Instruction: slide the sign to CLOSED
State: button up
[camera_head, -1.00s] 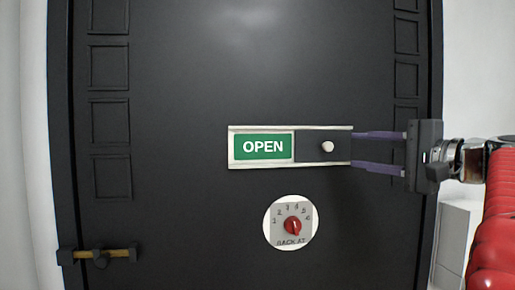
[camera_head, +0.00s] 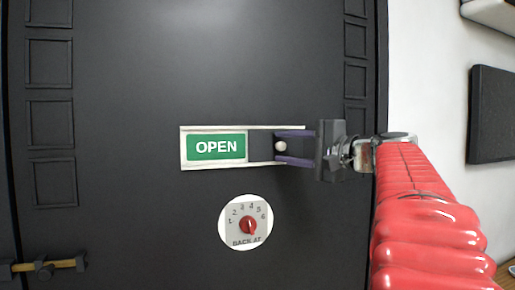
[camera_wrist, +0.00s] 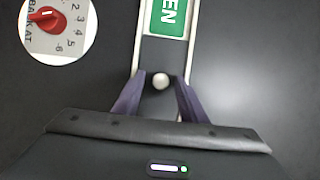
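The sliding sign (camera_head: 213,160) on the black door shows a green panel reading OPEN (camera_head: 216,147) at its left part. A dark slider cover with a round white knob (camera_head: 280,146) fills the right part of its pale frame. My gripper (camera_head: 279,147) is open at the sign's right end, its purple fingers above and below the knob. In the wrist view the knob (camera_wrist: 160,81) sits between the two fingertips (camera_wrist: 160,84), with a gap on each side. No CLOSED lettering shows.
A round BACK AT dial (camera_head: 246,223) with a red pointer is below the sign. A brass latch (camera_head: 44,266) is at the door's lower left. A dark panel (camera_head: 493,112) hangs on the white wall at right.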

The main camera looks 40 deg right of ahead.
jog(key=shift+c, duration=0.7)
grip_shut()
